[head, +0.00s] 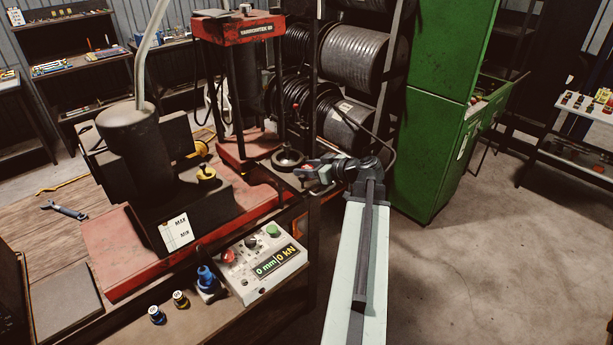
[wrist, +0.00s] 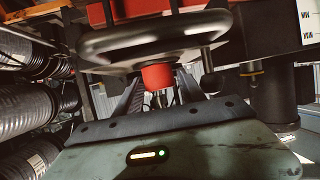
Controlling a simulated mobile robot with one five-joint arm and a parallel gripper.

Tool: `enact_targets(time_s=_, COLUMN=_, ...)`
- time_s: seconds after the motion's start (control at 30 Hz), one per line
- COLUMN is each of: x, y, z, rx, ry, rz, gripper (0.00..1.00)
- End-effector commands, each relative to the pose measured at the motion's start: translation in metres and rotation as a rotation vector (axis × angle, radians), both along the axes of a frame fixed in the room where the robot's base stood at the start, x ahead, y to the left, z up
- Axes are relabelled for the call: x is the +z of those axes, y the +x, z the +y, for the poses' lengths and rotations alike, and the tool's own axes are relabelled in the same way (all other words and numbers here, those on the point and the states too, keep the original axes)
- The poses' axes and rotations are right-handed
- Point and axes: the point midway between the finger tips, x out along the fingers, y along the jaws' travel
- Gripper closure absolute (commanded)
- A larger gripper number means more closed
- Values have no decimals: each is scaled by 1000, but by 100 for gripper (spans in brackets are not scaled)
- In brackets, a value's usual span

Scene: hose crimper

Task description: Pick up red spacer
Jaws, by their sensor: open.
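The red spacer (wrist: 157,76) shows in the wrist view as a small red cylinder, next to the rim of a dark round disc (wrist: 155,37). My gripper (wrist: 157,90) is open, with one dark finger on each side of the spacer in the picture. I cannot tell whether either finger touches it. A small red patch shows among the fingers there, mostly hidden.
The red press frame (head: 240,28) stands behind my gripper. Hose reels (head: 355,55) stand behind, and a green cabinet (head: 445,120) on the right.

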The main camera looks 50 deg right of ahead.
Motion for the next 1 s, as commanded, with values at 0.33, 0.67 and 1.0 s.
enact_targets(time_s=0.33, x=1, y=-1, z=0, rx=-1, ry=1, rz=0, gripper=100)
enact_targets(time_s=0.67, x=3, y=-1, z=-1, rx=-1, ry=1, rz=-1, gripper=100)
enact_targets(time_s=1.0, x=28, y=0, z=1, rx=2, ry=1, rz=-1, gripper=100)
